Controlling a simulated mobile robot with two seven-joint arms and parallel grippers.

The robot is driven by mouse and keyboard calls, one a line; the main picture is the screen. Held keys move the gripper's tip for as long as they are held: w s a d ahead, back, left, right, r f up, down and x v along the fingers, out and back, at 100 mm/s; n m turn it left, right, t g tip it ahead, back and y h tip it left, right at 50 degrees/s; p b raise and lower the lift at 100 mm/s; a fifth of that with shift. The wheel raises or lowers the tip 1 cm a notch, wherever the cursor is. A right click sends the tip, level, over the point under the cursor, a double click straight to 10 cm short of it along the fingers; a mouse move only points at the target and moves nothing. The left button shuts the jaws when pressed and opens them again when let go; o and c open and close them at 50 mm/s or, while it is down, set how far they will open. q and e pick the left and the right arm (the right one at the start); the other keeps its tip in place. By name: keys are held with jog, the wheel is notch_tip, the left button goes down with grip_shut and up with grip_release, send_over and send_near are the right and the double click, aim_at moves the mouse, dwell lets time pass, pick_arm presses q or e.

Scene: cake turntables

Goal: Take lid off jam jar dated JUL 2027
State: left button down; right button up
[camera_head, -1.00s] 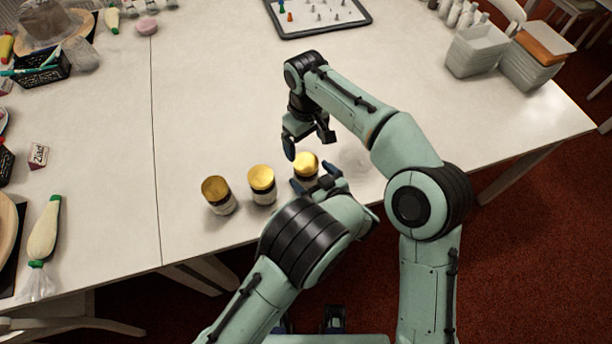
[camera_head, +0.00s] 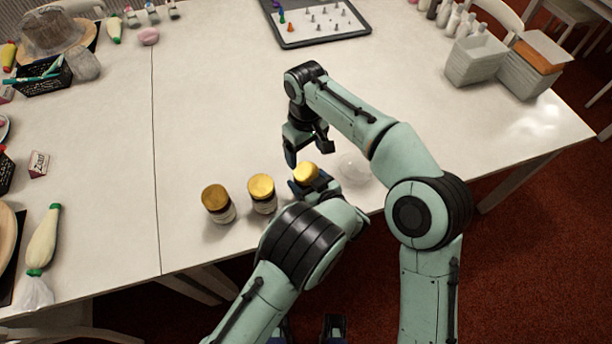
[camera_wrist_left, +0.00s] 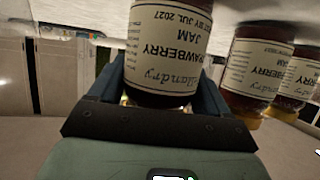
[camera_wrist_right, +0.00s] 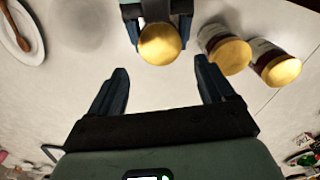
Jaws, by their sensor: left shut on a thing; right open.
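Three jam jars with gold lids stand near the front edge of the table. My left gripper (camera_head: 322,186) is shut on the rightmost jar (camera_head: 305,173). In the left wrist view this jar (camera_wrist_left: 168,45) sits between the fingers, its label upside down, reading strawberry jam and JUL 2027. Its gold lid (camera_wrist_right: 160,44) is on and shows in the right wrist view. My right gripper (camera_head: 308,145) is open and empty, just beyond the held jar; its open fingers (camera_wrist_right: 160,88) face the lid from a short distance. The middle jar (camera_head: 262,193) and left jar (camera_head: 218,203) are lidded; their dates are unreadable.
A pale round dish (camera_head: 353,169) lies just right of the held jar. A piping bag (camera_head: 44,240) and a small box (camera_head: 39,163) lie at the left. A tray (camera_head: 320,40) and stacked containers (camera_head: 476,58) stand at the back. The table's middle is clear.

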aim_at(306, 172)
jog(key=m, duration=0.3)
jog(key=shift+f+m, duration=0.15)
jog(key=shift+m, duration=0.25)
jog(key=m, duration=0.4)
jog(key=shift+m, duration=0.4)
jog(key=shift+f, duration=3.75)
jog(key=c, duration=0.9)
